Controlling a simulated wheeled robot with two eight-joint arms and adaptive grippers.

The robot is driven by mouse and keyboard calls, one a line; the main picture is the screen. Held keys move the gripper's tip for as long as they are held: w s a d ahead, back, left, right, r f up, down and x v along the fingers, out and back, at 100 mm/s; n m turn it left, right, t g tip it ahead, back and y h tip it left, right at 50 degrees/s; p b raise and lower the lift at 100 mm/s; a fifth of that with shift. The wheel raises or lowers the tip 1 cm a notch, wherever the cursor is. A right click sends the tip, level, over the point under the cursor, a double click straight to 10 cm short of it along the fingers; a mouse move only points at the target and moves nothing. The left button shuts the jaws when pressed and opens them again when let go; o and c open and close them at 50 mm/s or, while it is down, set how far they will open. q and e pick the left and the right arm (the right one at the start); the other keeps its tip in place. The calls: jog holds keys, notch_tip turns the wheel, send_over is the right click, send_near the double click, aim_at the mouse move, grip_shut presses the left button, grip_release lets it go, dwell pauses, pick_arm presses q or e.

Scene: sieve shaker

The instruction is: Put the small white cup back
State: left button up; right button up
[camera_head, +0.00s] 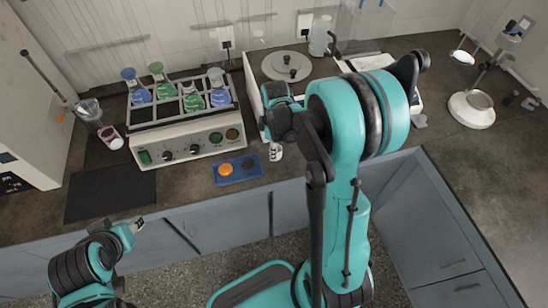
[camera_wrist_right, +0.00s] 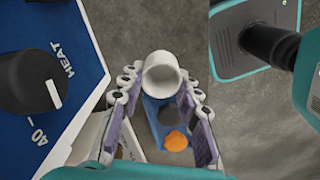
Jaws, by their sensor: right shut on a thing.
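The small white cup (camera_wrist_right: 161,73) is between the fingers of my right gripper (camera_wrist_right: 160,90) in the right wrist view, its round opening facing the camera. The gripper is shut on it. In the head view, my right gripper (camera_head: 276,152) shows as a small pale tip beside the white box, just right of the blue tray (camera_head: 238,179); the cup cannot be made out there. The tray holds an orange disc (camera_head: 225,169) and a dark round spot (camera_head: 249,164). My left gripper (camera_head: 137,226) is low at the left, away from the cup, too small to read.
A heater-like rack unit (camera_head: 190,150) with coloured flasks stands behind the tray. A dark mat (camera_head: 110,195) lies at left. A white dish on a stand (camera_head: 471,110) is at right. My right arm hides the counter's middle.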

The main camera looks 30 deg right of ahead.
notch_tip(320, 180, down, 4)
jog(key=shift+w+f+b, duration=0.1)
jog(key=shift+f+b, duration=0.1)
jog(key=shift+b, duration=0.8)
jog(key=shift+r, duration=0.1)
jog(key=shift+f, duration=0.2)
jog(key=o, duration=0.9)
jog(key=shift+r, duration=0.1)
